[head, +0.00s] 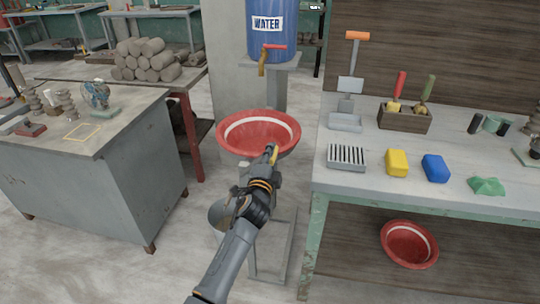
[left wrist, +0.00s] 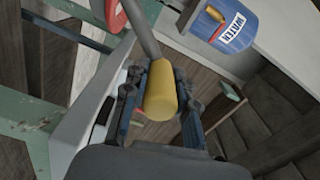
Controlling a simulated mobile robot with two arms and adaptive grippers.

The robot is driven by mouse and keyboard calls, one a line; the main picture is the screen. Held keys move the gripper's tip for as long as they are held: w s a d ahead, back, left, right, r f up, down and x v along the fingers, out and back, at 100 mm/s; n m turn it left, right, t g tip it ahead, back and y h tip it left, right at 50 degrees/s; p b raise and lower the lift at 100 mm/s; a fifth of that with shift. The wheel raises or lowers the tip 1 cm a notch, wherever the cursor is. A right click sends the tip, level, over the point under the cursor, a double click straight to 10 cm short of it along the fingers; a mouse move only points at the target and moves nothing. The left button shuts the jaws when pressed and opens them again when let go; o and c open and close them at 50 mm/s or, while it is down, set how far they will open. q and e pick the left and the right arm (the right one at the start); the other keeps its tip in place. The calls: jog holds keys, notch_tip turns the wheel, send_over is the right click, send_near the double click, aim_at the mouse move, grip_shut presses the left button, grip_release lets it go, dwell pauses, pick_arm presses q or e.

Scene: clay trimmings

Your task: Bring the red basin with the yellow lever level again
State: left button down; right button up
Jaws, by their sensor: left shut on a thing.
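The red basin (head: 228,144) with a white band inside sits on a grey stand below the water barrel's tap. In the head view its rim looks about level side to side; a slight tilt I cannot tell. The yellow lever (head: 273,155) sticks out from its front right toward me. My left gripper (head: 266,168) is shut on the lever's yellow grip, which lies between its two fingers in the left wrist view (left wrist: 160,92). Part of the basin's red rim shows at that view's top (left wrist: 115,14). My arm hides part of the stand. My right gripper is not in view.
The blue water barrel (head: 272,38) with its tap hangs over the basin. A workbench (head: 400,152) with tools, sponges and a rack stands close on the right, a second red basin (head: 409,244) under it. A grey cabinet (head: 100,195) stands left, with open floor between.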

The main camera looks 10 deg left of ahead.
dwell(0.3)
pick_arm(q)
jog(key=c, duration=1.4)
grip_release()
jog(key=o, duration=0.3)
jog(key=shift+w+d+f, duration=0.1)
jog(key=shift+w+f, duration=0.05)
jog(key=shift+o, duration=0.2)
jog(key=s, duration=1.2)
jog(key=shift+a, duration=0.25)
